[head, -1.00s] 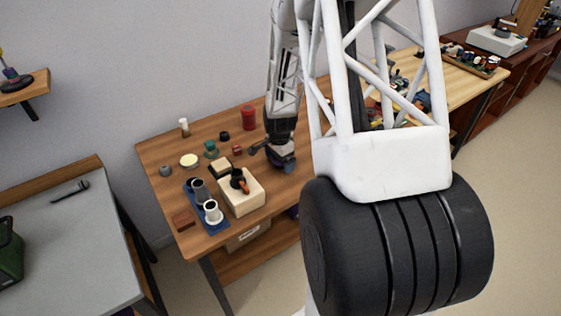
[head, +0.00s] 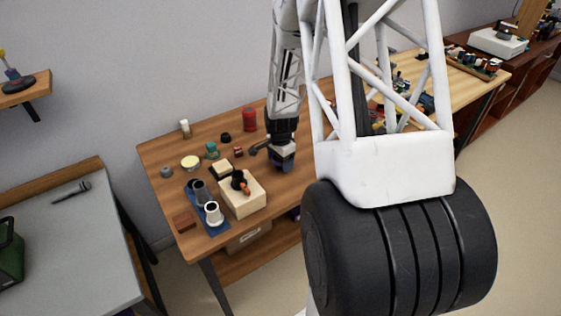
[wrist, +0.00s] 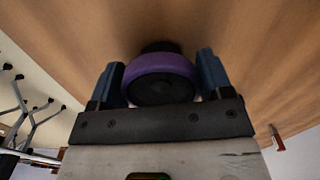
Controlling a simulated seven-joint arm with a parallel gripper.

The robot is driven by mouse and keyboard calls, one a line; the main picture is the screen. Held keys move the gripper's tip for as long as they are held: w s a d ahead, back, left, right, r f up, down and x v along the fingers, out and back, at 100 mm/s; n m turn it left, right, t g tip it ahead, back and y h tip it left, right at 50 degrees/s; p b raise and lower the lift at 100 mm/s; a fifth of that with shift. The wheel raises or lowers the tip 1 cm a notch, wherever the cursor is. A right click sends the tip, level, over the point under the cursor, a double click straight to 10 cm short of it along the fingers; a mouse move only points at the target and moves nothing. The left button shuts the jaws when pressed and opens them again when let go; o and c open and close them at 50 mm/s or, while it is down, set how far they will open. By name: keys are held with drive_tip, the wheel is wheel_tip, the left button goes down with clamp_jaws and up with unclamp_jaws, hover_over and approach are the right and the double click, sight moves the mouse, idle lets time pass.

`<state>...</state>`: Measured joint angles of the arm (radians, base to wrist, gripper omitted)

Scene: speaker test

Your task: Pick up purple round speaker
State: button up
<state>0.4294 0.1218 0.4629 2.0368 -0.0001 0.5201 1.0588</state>
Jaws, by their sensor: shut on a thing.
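The purple round speaker (wrist: 160,66) is in the wrist view, a purple ring around a dark round face. It sits between the two blue fingers of my gripper (wrist: 163,78), which is shut on it. Brown wood shows behind it; I cannot tell whether it touches the table. In the head view my gripper (head: 282,165) is over the right part of the wooden table (head: 165,148). The speaker is too small and hidden to make out there.
Left of my gripper are a cream box (head: 242,200), a blue tray (head: 220,228) with cups, a red cylinder (head: 249,120), a teal object (head: 212,151) and a yellow-topped tin (head: 190,162). A grey table (head: 60,240) stands at the left.

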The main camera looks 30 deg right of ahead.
drive_tip(key=shift+r, duration=0.7)
drive_tip(key=shift+s+r, duration=0.15)
drive_tip(key=shift+r, duration=0.75)
drive_tip(key=s+a, duration=0.2)
drive_tip(key=s, duration=0.2)
drive_tip(key=s+a+r, duration=0.1)
drive_tip(key=s+a, duration=0.1)
drive_tip(key=s, duration=0.3)
drive_tip(key=s+a, duration=0.2)
drive_tip(key=s, duration=0.3)
drive_tip(key=shift+s+a+r, duration=0.15)
drive_tip(key=shift+a, duration=0.1)
